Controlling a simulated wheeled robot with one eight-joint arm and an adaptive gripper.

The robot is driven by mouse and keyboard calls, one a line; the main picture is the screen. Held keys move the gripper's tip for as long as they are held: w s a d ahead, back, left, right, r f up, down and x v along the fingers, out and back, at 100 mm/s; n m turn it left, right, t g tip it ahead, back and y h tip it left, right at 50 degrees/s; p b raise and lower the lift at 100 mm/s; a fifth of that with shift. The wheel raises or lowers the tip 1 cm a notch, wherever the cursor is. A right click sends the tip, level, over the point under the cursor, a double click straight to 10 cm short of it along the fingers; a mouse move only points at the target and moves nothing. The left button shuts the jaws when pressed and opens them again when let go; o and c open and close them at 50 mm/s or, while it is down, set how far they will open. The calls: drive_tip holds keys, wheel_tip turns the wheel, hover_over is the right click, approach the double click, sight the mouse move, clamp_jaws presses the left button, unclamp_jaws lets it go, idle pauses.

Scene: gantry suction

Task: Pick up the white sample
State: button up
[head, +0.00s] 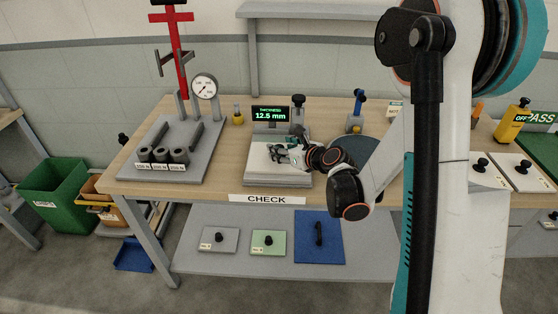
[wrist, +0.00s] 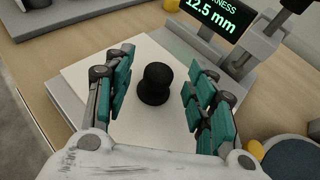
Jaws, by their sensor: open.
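A white sample plate (head: 265,168) with a black knob lies flat on the thickness gauge's bed on the table. In the wrist view the white sample (wrist: 150,125) fills the middle, with its black knob (wrist: 155,84) upright. My gripper (head: 280,153) is over the plate in the head view and hides its knob there. In the wrist view my gripper (wrist: 160,62) is open, with teal-padded fingers on either side of the knob. Gaps show between the knob and both fingers. The gauge display (head: 270,114) reads 12.5 mm.
A press with a dial (head: 204,86) and several dark weights stands left of the gauge. Two more white knobbed plates (head: 488,170) lie at the right. Grey, green and blue plates (head: 319,236) lie on the lower shelf. A yellow post (head: 238,116) stands close to the gauge.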

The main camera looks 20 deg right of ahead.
drive_tip(key=x, duration=0.2)
drive_tip(key=shift+w+a+f, duration=0.1)
drive_tip(key=shift+w+f, duration=0.1)
drive_tip(key=shift+w, duration=0.05)
drive_tip(key=shift+r, duration=0.1)
drive_tip(key=shift+c, duration=0.2)
clamp_jaws()
drive_tip(key=shift+r, duration=0.1)
